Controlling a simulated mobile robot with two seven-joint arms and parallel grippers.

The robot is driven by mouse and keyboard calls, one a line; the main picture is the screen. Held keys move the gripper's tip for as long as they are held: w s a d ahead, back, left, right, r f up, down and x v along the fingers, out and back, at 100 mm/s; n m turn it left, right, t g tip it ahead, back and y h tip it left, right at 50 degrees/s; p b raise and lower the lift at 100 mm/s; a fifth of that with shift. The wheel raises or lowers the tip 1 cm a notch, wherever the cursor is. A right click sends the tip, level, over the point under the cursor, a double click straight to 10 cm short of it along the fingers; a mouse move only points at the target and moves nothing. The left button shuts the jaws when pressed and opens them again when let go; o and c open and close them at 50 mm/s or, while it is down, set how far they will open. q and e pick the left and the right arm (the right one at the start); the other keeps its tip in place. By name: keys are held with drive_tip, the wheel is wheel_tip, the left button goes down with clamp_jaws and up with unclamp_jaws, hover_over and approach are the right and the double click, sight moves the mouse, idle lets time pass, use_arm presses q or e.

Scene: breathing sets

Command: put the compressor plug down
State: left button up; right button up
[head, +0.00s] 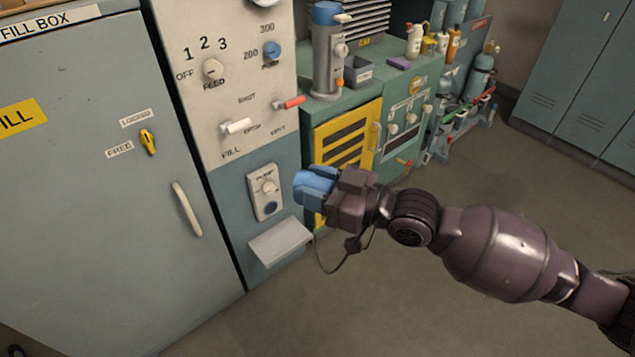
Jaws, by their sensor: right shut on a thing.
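The compressor plug (313,187) is a blue piece at the tip of my right gripper (332,190). My right gripper is shut on it and holds it in the air in front of the panel. A dark cable hangs in a loop below the gripper. Left of the plug is a pale socket plate (266,192) with a knob and a dark blue round opening. A small light grey shelf (280,242) sticks out below the plate, its visible top bare. The plug is apart from both in the picture. My left gripper is not in view.
A control panel (225,80) with knobs and levers rises above the socket plate. The grey fill box (80,200) with a handle stands left. A green cabinet (390,140) and gas cylinders (480,75) stand behind. The floor (400,315) at lower right is clear.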

drive_tip(key=shift+s+n+g, duration=0.1)
drive_tip(key=shift+n+g, duration=0.3)
drive_tip(key=shift+d+g+y, duration=0.4)
drive_tip(key=shift+d+g, duration=0.05)
drive_tip(key=shift+g, duration=0.05)
drive_tip(key=shift+n+g, duration=0.3)
drive_tip(key=shift+n, duration=0.2)
drive_tip(key=shift+s+g, duration=0.1)
drive_tip(key=shift+g, duration=0.2)
drive_tip(key=shift+d+n+g+y, duration=0.3)
drive_tip(key=shift+d, duration=0.1)
drive_tip(key=shift+s+d+n+g+y, duration=0.15)
drive_tip(key=shift+d+n+g, duration=0.25)
drive_tip(key=shift+n+g, duration=0.25)
drive_tip(key=shift+s+d+n+g+y, duration=0.15)
drive_tip(key=shift+d+n+g, duration=0.25)
drive_tip(key=shift+g, duration=0.45)
